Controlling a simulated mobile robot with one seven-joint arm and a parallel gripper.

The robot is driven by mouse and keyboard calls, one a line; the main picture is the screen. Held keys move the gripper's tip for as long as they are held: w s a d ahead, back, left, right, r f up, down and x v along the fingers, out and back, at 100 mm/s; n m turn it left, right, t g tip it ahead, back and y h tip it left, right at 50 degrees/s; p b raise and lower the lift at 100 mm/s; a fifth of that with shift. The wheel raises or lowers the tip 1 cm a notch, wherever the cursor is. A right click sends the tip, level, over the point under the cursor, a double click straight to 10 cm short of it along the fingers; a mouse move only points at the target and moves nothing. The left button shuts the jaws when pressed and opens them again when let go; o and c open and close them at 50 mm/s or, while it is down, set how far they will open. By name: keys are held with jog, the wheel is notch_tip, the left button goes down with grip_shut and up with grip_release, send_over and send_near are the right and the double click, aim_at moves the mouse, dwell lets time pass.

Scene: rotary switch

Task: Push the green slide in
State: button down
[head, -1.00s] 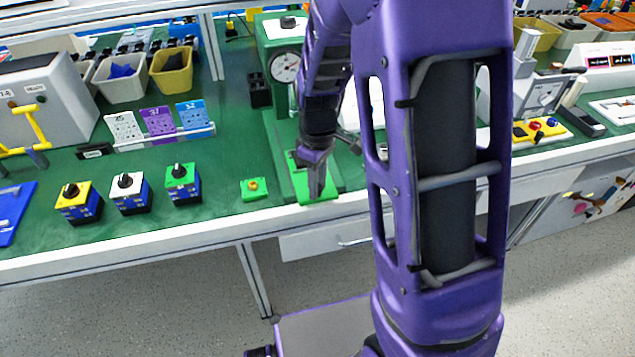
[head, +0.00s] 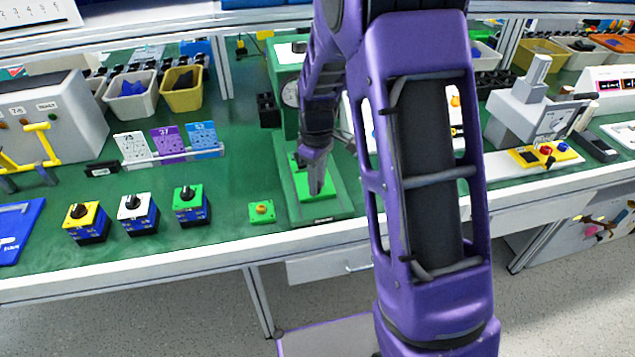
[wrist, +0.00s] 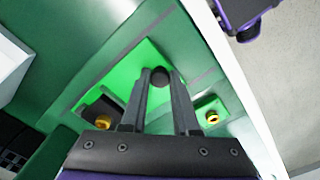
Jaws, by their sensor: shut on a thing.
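The bright green slide (head: 302,186) lies on the darker green base of the grey-green machine with a dial (head: 287,65). The slide sits within the base, back from its front edge. In the wrist view the slide (wrist: 136,70) lies under the fingers and carries a dark round knob (wrist: 160,76). My gripper (head: 316,190) points down at the slide. In the wrist view my gripper (wrist: 161,84) has one finger on each side of the knob, shut on it. In the head view the fingers hide the knob.
A small green box with a yellow button (head: 262,211) stands just left of the base. Further left are three rotary switches, the nearest with a green top (head: 188,203). The bench's white front edge (head: 200,247) is close.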

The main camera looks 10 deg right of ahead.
jog(key=c, duration=0.7)
grip_release()
jog(key=shift+o, duration=0.2)
jog(key=shift+r, duration=0.1)
notch_tip(320, 180, up, 17)
jog(key=p, duration=0.3)
jog(key=shift+r, duration=0.15)
